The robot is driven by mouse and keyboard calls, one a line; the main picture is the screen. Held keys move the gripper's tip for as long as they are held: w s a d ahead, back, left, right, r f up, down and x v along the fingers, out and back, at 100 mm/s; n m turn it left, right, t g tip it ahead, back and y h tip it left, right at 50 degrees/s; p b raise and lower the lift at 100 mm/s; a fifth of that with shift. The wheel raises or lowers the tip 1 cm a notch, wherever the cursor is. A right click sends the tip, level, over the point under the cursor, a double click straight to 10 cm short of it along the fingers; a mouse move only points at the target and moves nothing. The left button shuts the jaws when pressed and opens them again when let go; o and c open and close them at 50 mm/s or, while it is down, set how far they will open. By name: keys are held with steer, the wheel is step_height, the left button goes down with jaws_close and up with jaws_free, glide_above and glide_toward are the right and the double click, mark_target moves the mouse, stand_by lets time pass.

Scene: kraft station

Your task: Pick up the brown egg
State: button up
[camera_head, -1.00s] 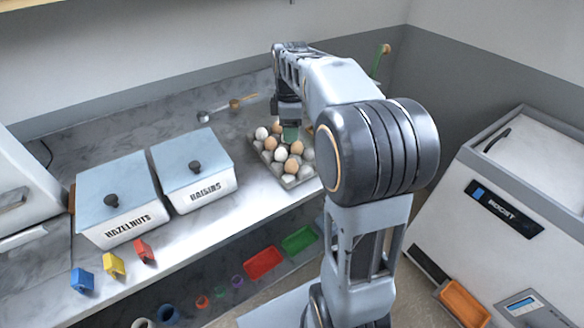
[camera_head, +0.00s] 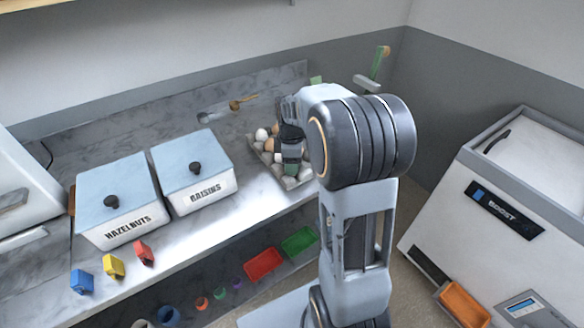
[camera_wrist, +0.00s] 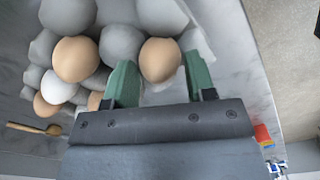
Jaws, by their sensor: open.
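In the wrist view a brown egg (camera_wrist: 160,61) sits in the grey egg tray, between the two green fingers of my gripper (camera_wrist: 158,72). The fingers are open, one on each side of the egg, and I cannot tell whether either touches it. Another brown egg (camera_wrist: 76,58) lies to the left, with more brown ones lower left. In the head view my gripper (camera_head: 290,169) is over the right front part of the egg tray (camera_head: 290,184). My arm and gripper hide several eggs there.
White eggs (camera_head: 261,135) share the tray. A raisins bin (camera_head: 195,170) and a hazelnuts bin (camera_head: 117,200) stand to the left on the marble counter. A spoon (camera_head: 240,103) lies behind. A white Boost machine (camera_head: 505,210) stands at right.

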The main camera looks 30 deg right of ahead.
steer(key=shift+f, duration=0.25)
steer(key=shift+c, duration=0.2)
steer(key=shift+c, duration=1.2)
